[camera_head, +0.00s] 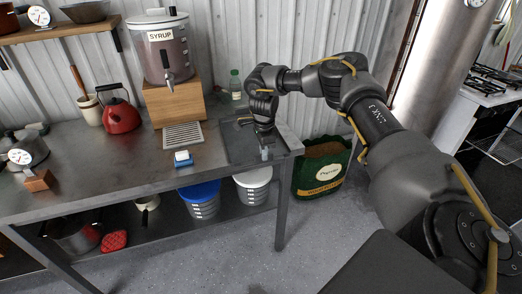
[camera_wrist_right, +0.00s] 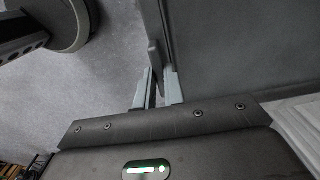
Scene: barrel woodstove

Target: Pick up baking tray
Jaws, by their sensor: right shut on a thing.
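The baking tray (camera_head: 238,150) is a dark, flat, grey tray on the right end of the metal table, close to its edge. My right gripper (camera_head: 265,152) is over the tray's right side, pointing down. In the right wrist view its two fingers (camera_wrist_right: 158,88) are shut on the rim of the tray (camera_wrist_right: 215,50). The tray looks level, and I cannot tell whether it is clear of the tabletop. My left gripper is not in view.
The metal table (camera_head: 85,160) also holds a syrup dispenser (camera_head: 161,50) on a wooden block, a grey drip grate (camera_head: 183,135), a blue-and-white sponge (camera_head: 183,159) and a red kettle (camera_head: 121,114). A green bottle (camera_head: 235,85) stands behind the tray. A green sack (camera_head: 322,166) stands right of the table.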

